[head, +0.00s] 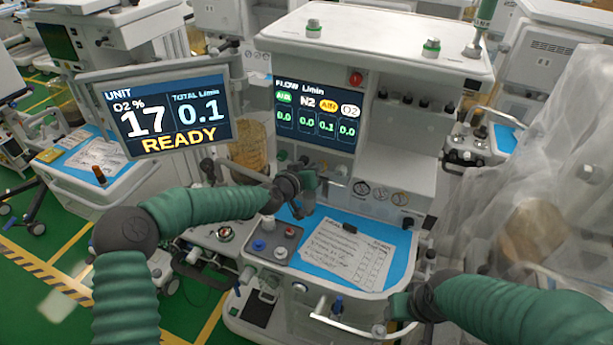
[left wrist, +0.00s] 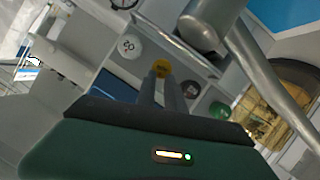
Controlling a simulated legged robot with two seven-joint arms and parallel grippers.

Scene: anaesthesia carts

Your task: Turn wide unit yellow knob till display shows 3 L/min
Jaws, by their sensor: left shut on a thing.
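The wide unit (head: 390,130) stands in the middle of the head view. Its flow display (head: 316,115) reads 0.1 under the yellow AIR label and 0.0 in the other columns. The yellow knob (left wrist: 161,67) shows between my left gripper's fingertips in the left wrist view. My left gripper (head: 324,181) is shut on this knob below the flow display; in the head view it hides the knob. My right gripper (head: 392,312) is low near the unit's front right corner; its jaws cannot be made out.
A white O2 knob (left wrist: 129,46), a dark knob (left wrist: 192,88) and a green knob (left wrist: 219,110) flank the yellow one. A side screen (head: 168,110) reads O2 17%, total 0.1 and READY. A blue worktop (head: 393,243) with papers lies below. Clear plastic sheeting hangs at right.

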